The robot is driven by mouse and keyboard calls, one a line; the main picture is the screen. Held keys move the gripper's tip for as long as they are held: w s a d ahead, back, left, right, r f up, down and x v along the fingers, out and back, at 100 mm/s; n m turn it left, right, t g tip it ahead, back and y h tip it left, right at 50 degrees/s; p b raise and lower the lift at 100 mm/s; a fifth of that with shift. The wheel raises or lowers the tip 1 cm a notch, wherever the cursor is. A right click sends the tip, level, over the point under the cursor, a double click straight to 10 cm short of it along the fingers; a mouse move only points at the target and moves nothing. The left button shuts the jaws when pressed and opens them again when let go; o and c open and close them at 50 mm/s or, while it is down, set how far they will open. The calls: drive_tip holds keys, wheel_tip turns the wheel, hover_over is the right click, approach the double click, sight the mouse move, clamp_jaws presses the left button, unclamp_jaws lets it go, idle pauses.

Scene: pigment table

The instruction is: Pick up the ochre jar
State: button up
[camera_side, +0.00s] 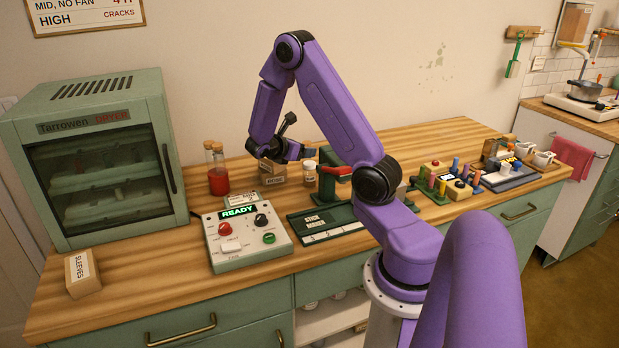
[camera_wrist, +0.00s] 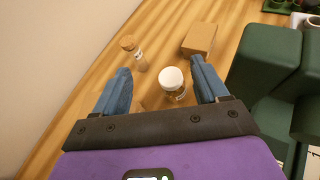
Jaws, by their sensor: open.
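My gripper (camera_side: 291,151) is open and empty above the table by the box and jar. Its blue fingers show in the wrist view (camera_wrist: 160,66). I cannot tell the exact height gap.
A corked vial (camera_wrist: 134,56) and a brown box (camera_wrist: 200,39) stand beyond the jar in the wrist view. A corked red bottle (camera_side: 218,180), a control box (camera_side: 244,247) and a green stand (camera_side: 335,172) are nearby. The front left tabletop is mostly clear.

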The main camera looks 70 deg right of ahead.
sight(306, 167)
drive_tip(key=shift+n+h, duration=0.4)
drive_tip(key=x, duration=0.4)
drive_tip(key=shift+s+d, duration=0.2)
drive_tip(key=shift+f, duration=2.25)
wheel_tip(306, 167, down, 2)
drive_tip(key=shift+f, duration=0.15)
drive_tip(key=shift+x, duration=1.1)
drive_tip(key=shift+s+d+f, duration=0.15)
drive_tip(key=shift+d, duration=0.25)
drive_tip(key=c, duration=1.1)
